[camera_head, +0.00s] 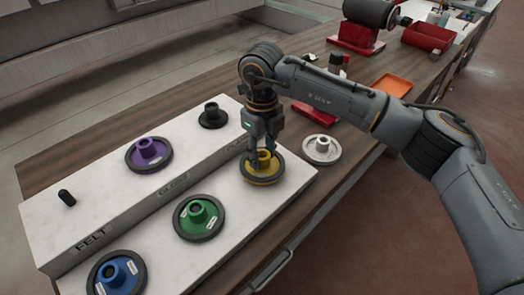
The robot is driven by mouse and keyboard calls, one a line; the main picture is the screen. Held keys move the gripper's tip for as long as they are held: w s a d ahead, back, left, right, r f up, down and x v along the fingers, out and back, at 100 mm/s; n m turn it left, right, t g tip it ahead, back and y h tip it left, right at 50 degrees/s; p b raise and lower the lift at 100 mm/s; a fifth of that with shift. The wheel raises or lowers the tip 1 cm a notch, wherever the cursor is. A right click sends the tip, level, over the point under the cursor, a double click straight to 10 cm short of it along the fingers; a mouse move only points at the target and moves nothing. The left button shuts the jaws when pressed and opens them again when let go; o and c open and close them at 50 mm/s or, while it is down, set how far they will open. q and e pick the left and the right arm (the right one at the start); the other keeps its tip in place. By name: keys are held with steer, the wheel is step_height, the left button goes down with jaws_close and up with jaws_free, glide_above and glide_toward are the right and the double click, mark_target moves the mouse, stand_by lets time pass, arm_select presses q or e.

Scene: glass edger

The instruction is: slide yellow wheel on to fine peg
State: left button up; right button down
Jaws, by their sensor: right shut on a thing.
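The yellow wheel (264,176) has a yellow hub and a dark rim. It is at the right end of the rack's lower front step, low over or resting on the surface; I cannot tell which. My right gripper (262,158) points down from above and is shut on its hub. A short bare black peg (67,197) stands at the left of the raised step, above the label FELT. No peg can be clearly read as the fine one; the right part of the raised step is partly behind my gripper. My left gripper is out of view.
On the white rack (95,207) are a purple wheel (148,153), a small black wheel-like piece (213,116), a green wheel (199,217) and a blue wheel (117,275). A white wheel (321,150) lies on the wooden bench, with an orange tray (392,84) behind.

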steer(key=shift+f+b, duration=0.5)
steer(key=shift+f, duration=0.15)
steer(key=c, duration=0.8)
jaws_free()
steer(key=shift+o, duration=0.2)
steer(key=shift+r, duration=0.1)
step_height(320, 180, up, 12)
